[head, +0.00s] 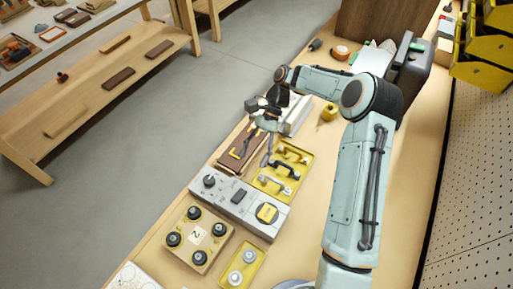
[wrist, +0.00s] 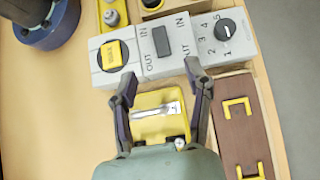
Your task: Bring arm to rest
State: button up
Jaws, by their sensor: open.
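My gripper (head: 259,148) is open and empty, with its fingers pointing down above the bench near the brown board and the yellow tray. In the wrist view its spread fingers (wrist: 161,74) frame the yellow tray (wrist: 142,101), which holds a silver handle (wrist: 158,110). The gap between the fingers is clear. In the head view the yellow tray (head: 263,182) holds dark and silver handles. The brown board (head: 228,160) with yellow brackets lies beside it, partly hidden by my gripper.
A grey control box (head: 225,196) with a dial, a switch and a yellow button stands in front. Nearer are a tan box (head: 198,240) with several black knobs and a small yellow tray (head: 233,267). A dark case (head: 411,68) stands at the back right.

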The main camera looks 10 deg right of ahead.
jog(key=shift+v, duration=0.95)
jog(key=s+a+r+n+t+h, duration=0.1)
jog(key=s+a+r+t+h, duration=0.2)
jog(key=r, duration=0.5)
jog(key=s+a+r+n+t+h, duration=0.1)
jog(key=s+a+r+n+h, duration=0.15)
jog(key=s+r, duration=0.4)
jog(key=s+d+r+n+t, duration=0.1)
jog(key=s+d+r+t, duration=0.15)
jog(key=s, duration=0.65)
jog(key=s+d+f+n, duration=0.1)
jog(key=s+f+n, duration=0.4)
jog(key=f, duration=0.1)
jog(key=shift+s+d+n, duration=0.2)
jog(key=shift+s+n, duration=0.1)
jog(key=shift+n, duration=0.05)
